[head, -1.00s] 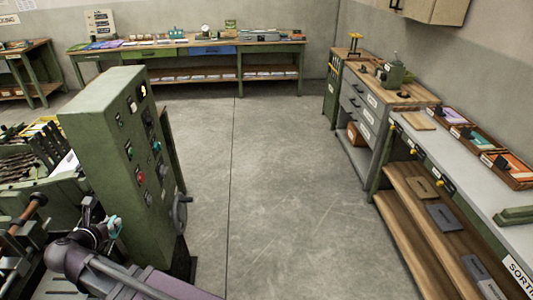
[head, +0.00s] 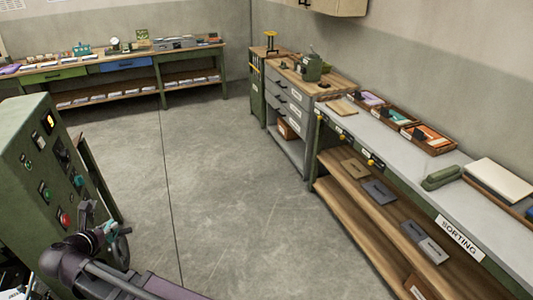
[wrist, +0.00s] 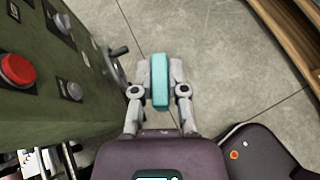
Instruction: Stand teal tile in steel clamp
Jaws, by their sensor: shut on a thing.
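The teal tile (wrist: 159,82) is a narrow upright-looking block in the wrist view, pinched between both fingers of my gripper (wrist: 160,74). It is clear of any surface, above the concrete floor. In the head view my gripper (head: 98,228) is at the lower left, beside the green control cabinet; the tile there is too small to make out well. I cannot make out a steel clamp for certain.
The green control cabinet (head: 28,170) with buttons and a handwheel (head: 121,247) is close on my left. The grey sorting bench (head: 400,155) on the right holds trays with purple, teal and orange pieces. A long bench (head: 140,65) stands behind. The floor between is clear.

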